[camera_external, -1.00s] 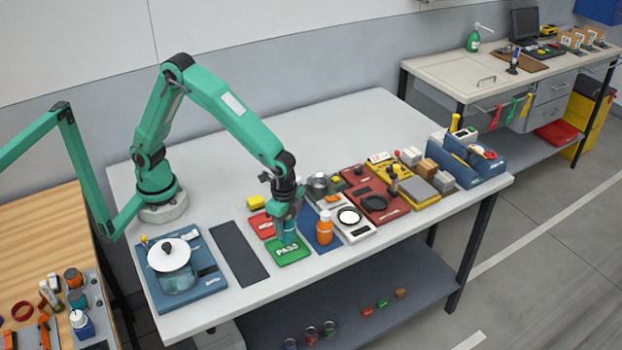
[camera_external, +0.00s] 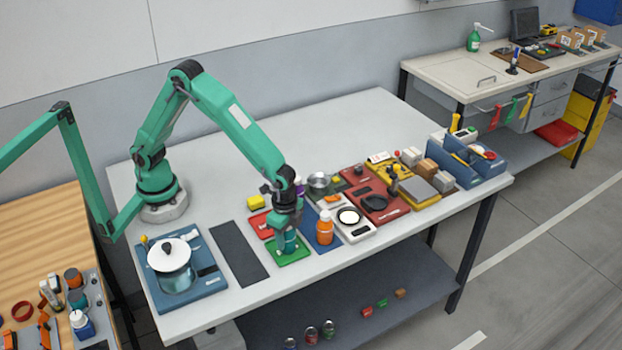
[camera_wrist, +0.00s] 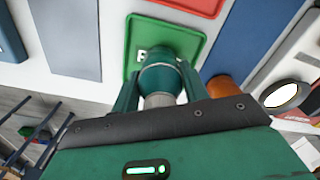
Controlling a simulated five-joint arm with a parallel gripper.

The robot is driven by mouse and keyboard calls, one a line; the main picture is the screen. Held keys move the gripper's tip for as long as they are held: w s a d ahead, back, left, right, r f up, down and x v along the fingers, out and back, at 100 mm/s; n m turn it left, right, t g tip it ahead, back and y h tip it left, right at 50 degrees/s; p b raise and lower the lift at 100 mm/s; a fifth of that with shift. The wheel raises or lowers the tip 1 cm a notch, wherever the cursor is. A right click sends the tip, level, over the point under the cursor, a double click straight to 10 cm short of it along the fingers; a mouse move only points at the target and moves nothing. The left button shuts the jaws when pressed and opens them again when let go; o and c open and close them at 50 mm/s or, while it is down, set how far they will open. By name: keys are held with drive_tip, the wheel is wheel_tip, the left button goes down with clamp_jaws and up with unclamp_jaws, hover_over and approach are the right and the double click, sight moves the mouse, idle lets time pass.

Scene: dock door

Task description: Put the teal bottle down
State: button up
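The teal bottle (camera_external: 289,243) stands upright on the green mat (camera_external: 300,255). It also shows between my fingers in the wrist view (camera_wrist: 157,60), over the green mat there (camera_wrist: 137,28). My gripper (camera_external: 284,238) points down around the bottle. Its two fingers lie along opposite sides of the bottle, and look shut on it (camera_wrist: 160,88). The bottle appears to touch the mat, but the contact at its base is partly hidden. The bottle and gripper cover most of the mat's white lettering.
An orange bottle (camera_external: 325,228) stands close by on the right, on a blue mat. A red tray (camera_external: 261,224) lies behind the green mat. A dark strip (camera_external: 238,252) on the left is bare. A glass pot (camera_external: 176,281) stands further left.

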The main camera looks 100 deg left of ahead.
drive_tip(key=o, duration=0.3)
drive_tip(key=shift+o, duration=0.2)
drive_tip(key=shift+r, duration=0.15)
wheel_tip(320, 180, up, 12)
drive_tip(key=shift+f, duration=0.15)
drive_tip(key=shift+s, duration=0.1)
idle(0.7)
